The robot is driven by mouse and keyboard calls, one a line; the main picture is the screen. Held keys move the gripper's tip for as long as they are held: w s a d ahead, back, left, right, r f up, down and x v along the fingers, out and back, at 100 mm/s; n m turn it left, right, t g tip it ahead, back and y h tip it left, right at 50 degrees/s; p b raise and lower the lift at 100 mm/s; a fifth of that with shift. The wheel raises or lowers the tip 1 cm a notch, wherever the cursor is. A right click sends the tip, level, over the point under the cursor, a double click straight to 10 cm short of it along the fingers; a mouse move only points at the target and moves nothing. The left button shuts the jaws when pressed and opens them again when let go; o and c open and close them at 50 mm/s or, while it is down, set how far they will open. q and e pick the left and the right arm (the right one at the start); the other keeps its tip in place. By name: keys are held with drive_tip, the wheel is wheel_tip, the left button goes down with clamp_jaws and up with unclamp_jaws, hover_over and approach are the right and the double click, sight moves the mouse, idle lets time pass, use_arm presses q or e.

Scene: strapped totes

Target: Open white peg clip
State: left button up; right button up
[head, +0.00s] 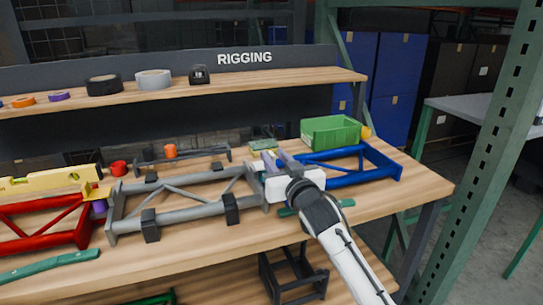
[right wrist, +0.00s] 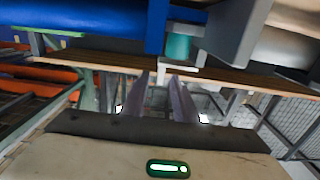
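A small white clip (right wrist: 180,69) shows in the right wrist view, just below a teal cylinder (right wrist: 178,46) between the blue and grey frames. My right gripper (head: 277,158) is over the joint between the grey frame (head: 178,217) and the blue frame (head: 352,177). Its two fingers (right wrist: 160,80) stand apart with a gap between them, and their tips are close to the clip. I cannot tell whether they touch it. In the head view the clip is not clearly made out behind my gripper. My left gripper is not in view.
A green bin (head: 331,134) stands behind the blue frame. A red frame (head: 42,224), a yellow level (head: 45,180) and a green bar (head: 50,266) lie at the left. A shelf (head: 240,83) with tape rolls runs above. A green post (head: 487,150) stands at the right.

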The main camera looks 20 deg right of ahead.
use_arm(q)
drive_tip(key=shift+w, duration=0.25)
use_arm(e)
drive_tip(key=shift+w, duration=1.25)
clamp_jaws()
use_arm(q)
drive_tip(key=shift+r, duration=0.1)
